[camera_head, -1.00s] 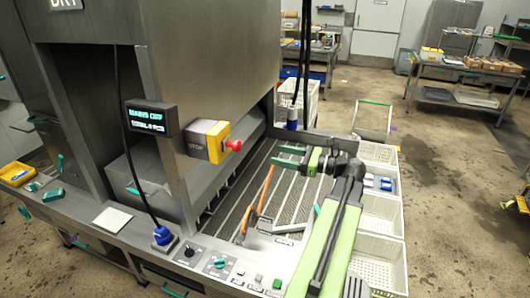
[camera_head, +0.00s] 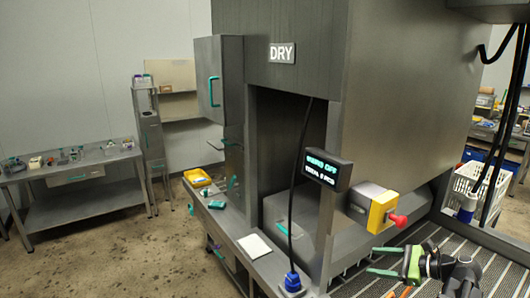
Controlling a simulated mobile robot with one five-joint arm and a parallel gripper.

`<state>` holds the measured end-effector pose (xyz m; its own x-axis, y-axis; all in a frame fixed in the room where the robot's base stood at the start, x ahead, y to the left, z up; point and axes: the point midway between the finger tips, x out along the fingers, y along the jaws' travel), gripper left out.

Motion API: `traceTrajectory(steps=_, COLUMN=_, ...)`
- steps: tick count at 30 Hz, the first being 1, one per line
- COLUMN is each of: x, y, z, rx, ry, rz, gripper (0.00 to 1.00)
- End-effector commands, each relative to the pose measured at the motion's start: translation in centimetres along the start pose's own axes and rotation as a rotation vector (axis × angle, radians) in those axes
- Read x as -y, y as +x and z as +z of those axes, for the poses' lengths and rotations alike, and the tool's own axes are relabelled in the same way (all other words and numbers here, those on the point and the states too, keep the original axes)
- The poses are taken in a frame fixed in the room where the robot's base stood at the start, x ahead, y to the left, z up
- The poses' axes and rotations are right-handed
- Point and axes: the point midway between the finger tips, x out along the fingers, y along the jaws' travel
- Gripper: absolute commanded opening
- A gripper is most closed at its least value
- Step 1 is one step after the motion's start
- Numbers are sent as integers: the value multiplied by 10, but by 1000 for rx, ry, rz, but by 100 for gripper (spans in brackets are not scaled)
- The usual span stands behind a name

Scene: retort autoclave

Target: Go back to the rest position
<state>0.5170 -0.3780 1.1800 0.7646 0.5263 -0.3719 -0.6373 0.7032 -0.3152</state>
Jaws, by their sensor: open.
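My gripper (camera_head: 386,261) is at the lower right of the head view, over the ribbed grey deck (camera_head: 420,236) of the machine. Its two green fingers point left and stand apart, with nothing between them. It is to the right of and below the yellow box with the red stop button (camera_head: 398,220), apart from it. The rest of my arm is mostly cut off by the bottom edge of the frame.
The tall grey housing (camera_head: 400,90) marked DRY rises behind my gripper. A small display (camera_head: 327,169) and a black cable with a blue plug (camera_head: 292,282) are at its front. A white crate (camera_head: 480,184) stands at right. Open floor (camera_head: 120,235) lies at left, by a side table (camera_head: 70,172).

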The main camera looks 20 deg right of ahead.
Motion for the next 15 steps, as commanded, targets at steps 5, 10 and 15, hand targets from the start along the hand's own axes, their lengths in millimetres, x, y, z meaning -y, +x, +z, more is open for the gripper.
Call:
traceTrajectory(steps=5, x=-84, y=142, z=-2, rx=-158, ry=-435, rz=367, gripper=60)
traceTrajectory(steps=10, x=-171, y=233, z=-4, rx=-233, ry=-925, rz=737, gripper=60)
traceTrajectory(steps=15, x=-245, y=288, z=1, rx=-229, ry=-1430, rz=1098, gripper=60)
